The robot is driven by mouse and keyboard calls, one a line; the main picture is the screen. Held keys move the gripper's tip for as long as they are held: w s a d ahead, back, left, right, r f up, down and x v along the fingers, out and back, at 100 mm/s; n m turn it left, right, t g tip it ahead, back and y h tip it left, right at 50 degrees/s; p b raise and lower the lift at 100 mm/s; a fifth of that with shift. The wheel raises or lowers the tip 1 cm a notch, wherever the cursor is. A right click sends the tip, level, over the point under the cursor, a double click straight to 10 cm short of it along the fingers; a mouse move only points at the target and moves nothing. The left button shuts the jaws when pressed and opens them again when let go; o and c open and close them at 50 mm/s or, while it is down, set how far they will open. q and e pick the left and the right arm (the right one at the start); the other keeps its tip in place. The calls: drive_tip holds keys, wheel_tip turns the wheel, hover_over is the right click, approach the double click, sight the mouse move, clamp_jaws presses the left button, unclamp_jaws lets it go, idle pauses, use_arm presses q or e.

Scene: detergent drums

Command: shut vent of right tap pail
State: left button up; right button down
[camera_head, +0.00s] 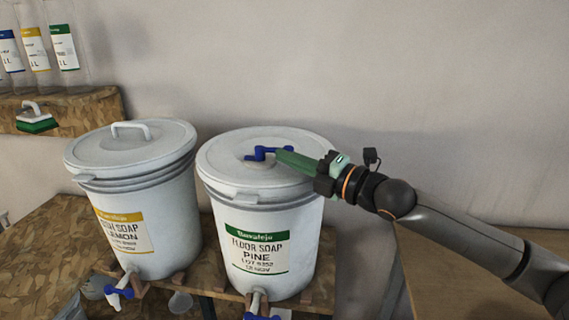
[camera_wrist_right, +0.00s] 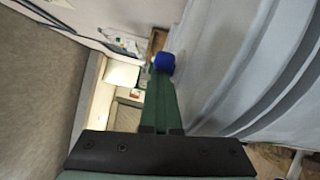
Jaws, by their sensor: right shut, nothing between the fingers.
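The right tap pail (camera_head: 262,235) is white with a green "Floor Soap Pine" label and stands on a wooden stand. Its lid (camera_head: 225,160) is on, and a blue vent lever (camera_head: 258,153) sits near the lid's middle. My right gripper (camera_head: 280,155) reaches in from the right, its green fingers shut and empty, tips beside the lever's right end. Whether they touch it I cannot tell. In the right wrist view the lever's blue end (camera_wrist_right: 163,62) shows at the fingertips, with the pail (camera_wrist_right: 265,75) on the right. My left gripper is not in view.
A white pail (camera_head: 150,210) with a yellow "Lemon" label and a lid handle stands close on the left. Blue taps stick out at the front of both pails. A shelf (camera_head: 85,112) at upper left holds bottles and a green brush (camera_head: 37,124). The wall is behind.

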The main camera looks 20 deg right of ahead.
drive_tip(key=shift+w+d+r, duration=0.1)
drive_tip(key=shift+w+d, duration=0.05)
drive_tip(key=shift+d, duration=0.5)
use_arm(q)
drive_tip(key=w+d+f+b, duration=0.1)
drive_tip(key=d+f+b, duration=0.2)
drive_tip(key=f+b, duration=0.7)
drive_tip(key=b, duration=0.3)
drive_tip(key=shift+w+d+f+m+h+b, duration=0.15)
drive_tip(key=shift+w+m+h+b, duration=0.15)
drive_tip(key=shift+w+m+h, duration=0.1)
use_arm(e)
drive_tip(key=a+v, duration=0.1)
drive_tip(key=v, duration=1.1)
drive_tip(key=shift+s, duration=0.3)
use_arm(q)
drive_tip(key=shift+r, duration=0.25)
